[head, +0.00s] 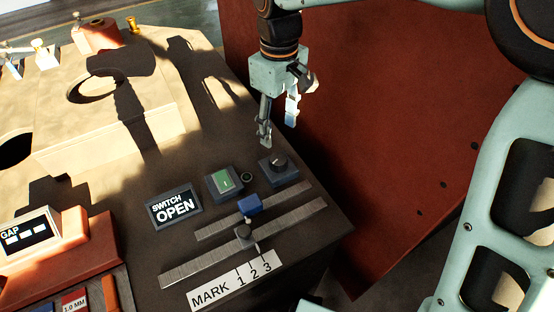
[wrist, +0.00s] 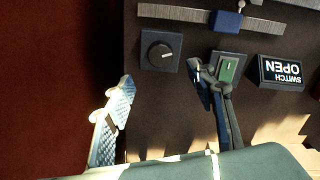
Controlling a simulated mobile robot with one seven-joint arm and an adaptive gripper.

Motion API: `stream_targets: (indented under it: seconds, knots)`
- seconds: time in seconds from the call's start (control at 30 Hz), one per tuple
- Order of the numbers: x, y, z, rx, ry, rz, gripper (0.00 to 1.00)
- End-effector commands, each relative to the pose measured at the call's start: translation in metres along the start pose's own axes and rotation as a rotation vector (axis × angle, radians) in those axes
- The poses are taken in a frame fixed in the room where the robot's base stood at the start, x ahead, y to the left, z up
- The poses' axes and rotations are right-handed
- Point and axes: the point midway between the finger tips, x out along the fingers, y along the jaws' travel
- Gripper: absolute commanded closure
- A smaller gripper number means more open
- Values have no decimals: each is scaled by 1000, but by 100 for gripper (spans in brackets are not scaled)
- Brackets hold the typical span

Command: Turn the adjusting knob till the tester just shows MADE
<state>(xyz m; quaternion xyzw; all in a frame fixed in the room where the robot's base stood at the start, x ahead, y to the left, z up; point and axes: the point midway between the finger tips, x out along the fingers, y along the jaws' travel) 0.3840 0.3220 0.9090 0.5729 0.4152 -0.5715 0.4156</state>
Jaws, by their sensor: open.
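The adjusting knob appears to be the round black knob (head: 279,163) on a square dark base at the right end of the panel. It also shows in the wrist view (wrist: 160,54), with a pale pointer line on its face. The tester display (head: 174,207) reads SWITCH OPEN; in the wrist view it appears upside down (wrist: 283,72). My gripper (head: 277,131) is open and empty, above and behind the knob in the head view. In the wrist view the knob lies just beyond the gap between my two fingertips (wrist: 161,78), apart from both.
A green button (head: 224,182) sits beside the knob; one finger partly covers its block in the wrist view. Two slider rails, one with a blue block (head: 249,205), run before a MARK 1 2 3 plate (head: 236,284). A GAP display (head: 27,235) stands at left.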

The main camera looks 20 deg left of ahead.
Motion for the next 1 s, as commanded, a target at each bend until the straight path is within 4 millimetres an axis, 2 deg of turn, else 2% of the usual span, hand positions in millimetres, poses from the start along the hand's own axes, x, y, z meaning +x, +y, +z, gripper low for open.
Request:
stream_targets:
  seconds: [0.3,0.5,0.67,0.93,1.0]
  knots:
    - [62,-1,1,-1,-4,-3,50]
    - [89,-1,0,-1,-2,-2,50]
    - [98,0,0,0,-1,-1,50]
    - [98,0,0,0,0,-1,50]
    - [98,0,0,0,0,-1,56]
